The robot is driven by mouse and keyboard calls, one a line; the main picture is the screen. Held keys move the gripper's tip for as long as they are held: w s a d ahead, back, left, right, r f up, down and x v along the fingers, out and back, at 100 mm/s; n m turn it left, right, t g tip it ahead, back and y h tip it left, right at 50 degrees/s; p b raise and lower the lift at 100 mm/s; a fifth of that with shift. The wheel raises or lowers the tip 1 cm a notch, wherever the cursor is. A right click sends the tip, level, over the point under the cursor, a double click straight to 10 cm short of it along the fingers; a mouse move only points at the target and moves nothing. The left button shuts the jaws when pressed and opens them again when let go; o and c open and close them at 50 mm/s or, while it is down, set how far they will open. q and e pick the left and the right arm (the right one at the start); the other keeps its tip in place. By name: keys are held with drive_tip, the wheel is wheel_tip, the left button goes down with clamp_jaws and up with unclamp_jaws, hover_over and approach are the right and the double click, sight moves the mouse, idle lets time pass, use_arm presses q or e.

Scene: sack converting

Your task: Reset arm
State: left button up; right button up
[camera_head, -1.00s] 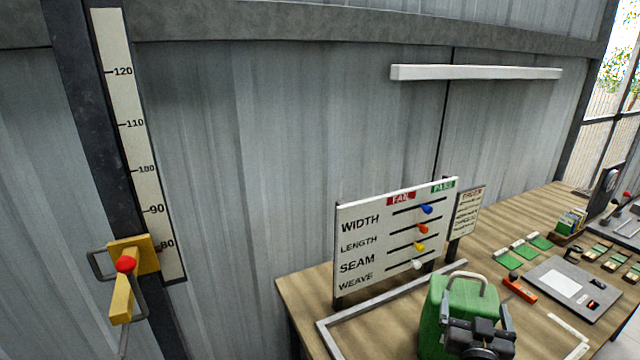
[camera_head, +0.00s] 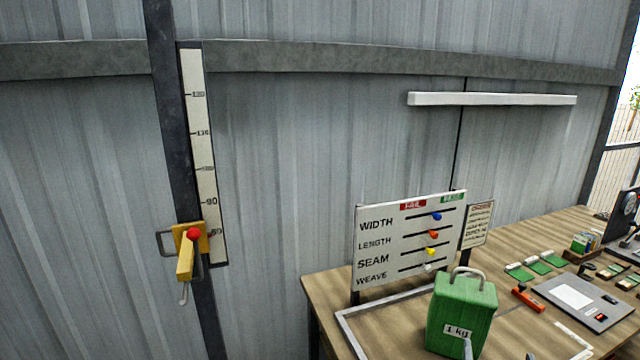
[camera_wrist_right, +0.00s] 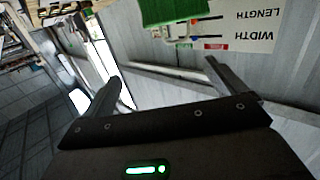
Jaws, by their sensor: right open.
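My right gripper (camera_head: 498,353) shows only as grey fingertips at the bottom edge of the head view, in front of the green 1 kg block (camera_head: 461,312) and the table. In the right wrist view my right gripper (camera_wrist_right: 162,74) has its two fingers wide apart with nothing between them. The green block stands upright on the table, its grey handle up, and shows upside down at the top of the wrist view (camera_wrist_right: 172,10). Most of my right arm is out of the head view. My left gripper is not in view.
A wooden table (camera_head: 325,290) carries a WIDTH/LENGTH/SEAM/WEAVE board (camera_head: 405,240), a grey frame, a grey panel (camera_head: 580,300), an orange tool (camera_head: 526,297) and green cards. At left, a yellow slider (camera_head: 186,258) with a red knob sits on a scaled post. Wall space between is clear.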

drive_tip(key=s+a+f+n+g+y, duration=0.25)
drive_tip(key=s+a+f+y, duration=0.2)
drive_tip(key=f, duration=0.25)
drive_tip(key=s+a+f+n+g+y, duration=0.2)
drive_tip(key=s+a+f+g+y, duration=0.15)
drive_tip(key=a+f, duration=0.2)
drive_tip(key=s+a+f+n+g, duration=0.1)
drive_tip(key=s+f+g, duration=0.25)
drive_tip(key=s, duration=0.35)
drive_tip(key=s+a+f+n+g, duration=0.1)
drive_tip(key=s+f+n+g, duration=0.15)
drive_tip(key=s+f, duration=0.4)
wheel_tip(320, 180, down, 26)
drive_tip(key=s+g+b, duration=0.1)
drive_tip(key=b, duration=0.3)
use_arm(q)
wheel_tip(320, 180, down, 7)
drive_tip(key=b, duration=0.3)
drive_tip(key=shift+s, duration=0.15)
use_arm(e)
drive_tip(key=s+d+f+g, duration=0.1)
drive_tip(key=s+d+f, duration=0.1)
drive_tip(key=s+f, duration=1.5)
wheel_tip(320, 180, down, 4)
drive_tip(key=shift+s+d+r+m, duration=0.1)
drive_tip(key=shift+s+d+m, duration=0.1)
drive_tip(key=shift+m, duration=0.1)
